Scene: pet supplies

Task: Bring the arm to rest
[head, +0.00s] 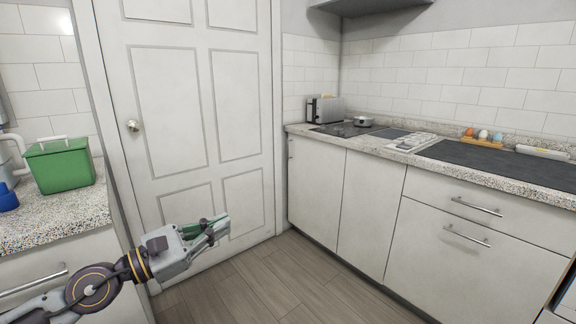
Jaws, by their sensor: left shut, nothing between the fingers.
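My left arm comes in from the lower left. Its gripper (222,228) is shut with nothing between the fingers. It hangs in free air in front of the white door and above the wood floor, apart from both counters. My right gripper is not in view.
A green bin (60,166) and a blue item (7,198) stand on the left counter (75,215). The right counter holds a toaster (325,110), a pot (363,121), a white tray (412,142) and an egg holder (480,139). The wood floor (270,280) between is clear.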

